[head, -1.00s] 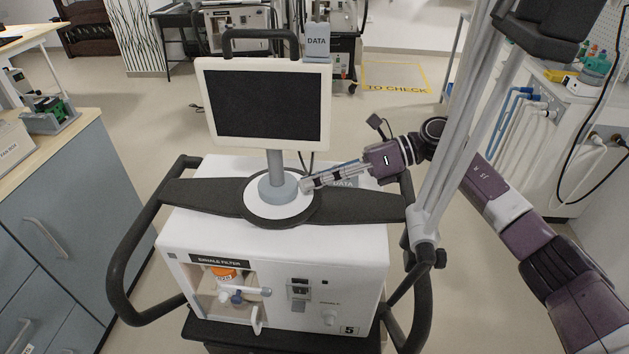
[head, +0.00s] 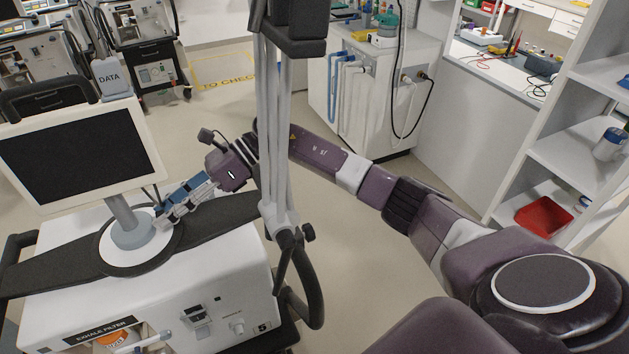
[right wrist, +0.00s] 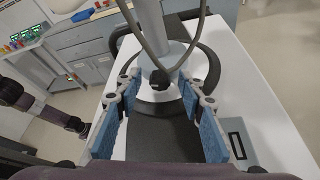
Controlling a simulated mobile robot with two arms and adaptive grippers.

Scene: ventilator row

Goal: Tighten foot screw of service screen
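The service screen (head: 80,155), dark with a cream frame, stands on a grey post on top of a white ventilator. The post ends in a grey collar (head: 132,235) on a round white base. In the right wrist view a dark foot screw knob (right wrist: 159,78) sticks out at the foot of the post (right wrist: 150,30). My right gripper (head: 165,214) is beside the collar. Its blue-padded fingers (right wrist: 158,92) are spread wide, with the knob in the gap near the fingertips; neither finger appears to touch it. The knob is not clear in the head view. My left gripper is not in view.
A cable (right wrist: 172,58) loops down close to the knob. A black-and-grey pole (head: 272,140) rises at the ventilator's right side, in front of my right arm. A DATA box (head: 110,77) sits behind the screen. Open floor lies right of the ventilator.

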